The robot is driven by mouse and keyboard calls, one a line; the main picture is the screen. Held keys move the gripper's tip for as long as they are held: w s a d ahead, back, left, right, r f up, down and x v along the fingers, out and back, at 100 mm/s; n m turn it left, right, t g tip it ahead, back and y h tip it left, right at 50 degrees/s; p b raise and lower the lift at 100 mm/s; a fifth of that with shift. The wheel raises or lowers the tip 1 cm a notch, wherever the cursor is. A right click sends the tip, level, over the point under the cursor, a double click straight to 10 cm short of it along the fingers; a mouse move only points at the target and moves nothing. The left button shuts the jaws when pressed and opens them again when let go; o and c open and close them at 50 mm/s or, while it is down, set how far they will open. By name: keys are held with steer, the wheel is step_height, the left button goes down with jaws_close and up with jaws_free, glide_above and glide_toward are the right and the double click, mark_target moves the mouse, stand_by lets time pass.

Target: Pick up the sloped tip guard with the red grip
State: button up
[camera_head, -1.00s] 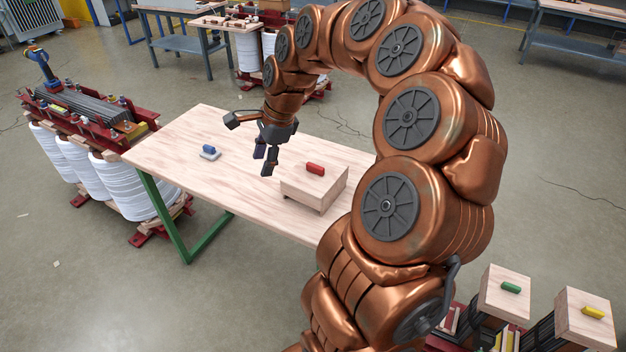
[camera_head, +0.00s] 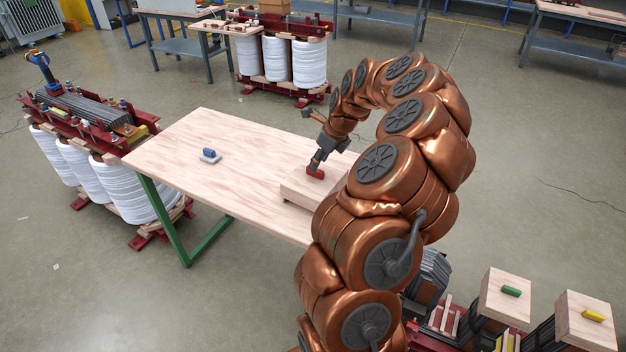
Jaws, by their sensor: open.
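A small red grip (camera_head: 315,173) lies on the light wooden block (camera_head: 300,196) at the right part of the table. My gripper (camera_head: 314,166) is open and points down at the red grip, with its fingers at or just over it. The fingers partly cover the grip, and I cannot tell whether they touch it. Any sloped guard under the red grip is too small or hidden to make out.
A blue piece on a grey base (camera_head: 209,156) sits on the wooden table (camera_head: 185,140). A green piece (camera_head: 511,291) and a yellow piece (camera_head: 594,314) lie on separate blocks at lower right. The table's left half is mostly clear.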

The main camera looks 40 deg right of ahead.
mark_target(315, 183)
steer(key=p+x, duration=0.1)
steer(key=x, duration=0.3)
steer(key=shift+a, duration=0.1)
jaws_close()
stand_by(0.6)
